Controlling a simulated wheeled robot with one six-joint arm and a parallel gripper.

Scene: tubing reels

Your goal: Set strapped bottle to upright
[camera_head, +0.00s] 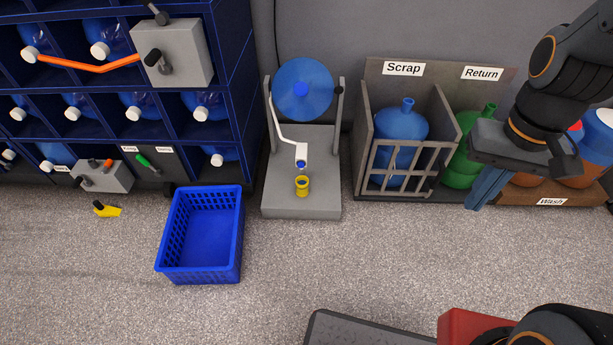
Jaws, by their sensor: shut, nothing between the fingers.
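A blue round bottle (318,102) sits between the two posts of a grey floor stand (272,195), seen end-on with its darker blue centre facing me. It looks tilted, not upright; no strap can be made out. A black knob (338,88) is on the right post.
A grey "Scrap" pen (365,152) holding a blue bottle (400,125) stands between the stand and my gripper. A green bottle (462,165) and a "Wash" tray (520,199) are behind my gripper. A blue basket (198,271) and yellow item (108,210) lie left. Middle floor is clear.

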